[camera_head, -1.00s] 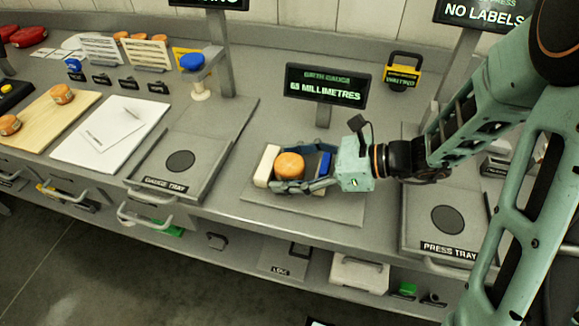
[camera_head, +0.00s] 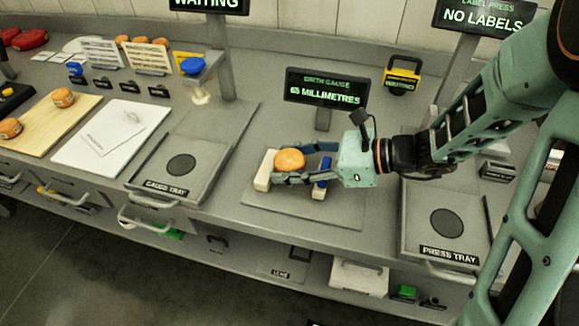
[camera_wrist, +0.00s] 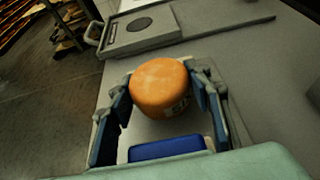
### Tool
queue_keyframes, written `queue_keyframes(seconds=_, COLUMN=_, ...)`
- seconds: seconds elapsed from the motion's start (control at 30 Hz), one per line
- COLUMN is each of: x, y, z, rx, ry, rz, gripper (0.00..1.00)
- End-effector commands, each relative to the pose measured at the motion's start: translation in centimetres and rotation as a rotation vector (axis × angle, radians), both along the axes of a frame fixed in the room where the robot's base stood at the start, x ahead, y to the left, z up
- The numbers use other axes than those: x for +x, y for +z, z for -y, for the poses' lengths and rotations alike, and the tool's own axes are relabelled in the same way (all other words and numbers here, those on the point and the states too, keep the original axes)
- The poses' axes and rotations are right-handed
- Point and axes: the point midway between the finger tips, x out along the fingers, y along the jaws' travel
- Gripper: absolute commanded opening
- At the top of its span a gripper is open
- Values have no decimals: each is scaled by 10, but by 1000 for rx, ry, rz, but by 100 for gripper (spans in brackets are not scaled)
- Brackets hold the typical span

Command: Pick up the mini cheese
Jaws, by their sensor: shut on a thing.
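The mini cheese (camera_head: 290,160) is a small orange wheel at the girth gauge in the middle of the bench. My gripper (camera_head: 292,166) reaches in from the right and is shut on the cheese. The gauge has a cream block (camera_head: 264,170) left of the cheese and a blue-faced block (camera_head: 322,178) on the right, on a grey plate (camera_head: 300,213). The cheese looks slightly above the plate.
The girth gauge sign (camera_head: 325,88) reads 65 millimetres and stands behind. Other cheeses lie on a wooden board (camera_head: 40,118) at far left.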

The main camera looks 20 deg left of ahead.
Motion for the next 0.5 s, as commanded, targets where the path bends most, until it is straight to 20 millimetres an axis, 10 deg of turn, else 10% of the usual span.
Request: queue_keyframes(seconds=0.5, x=-45, y=81, z=-69, rx=1, ry=6, rz=3, gripper=19)
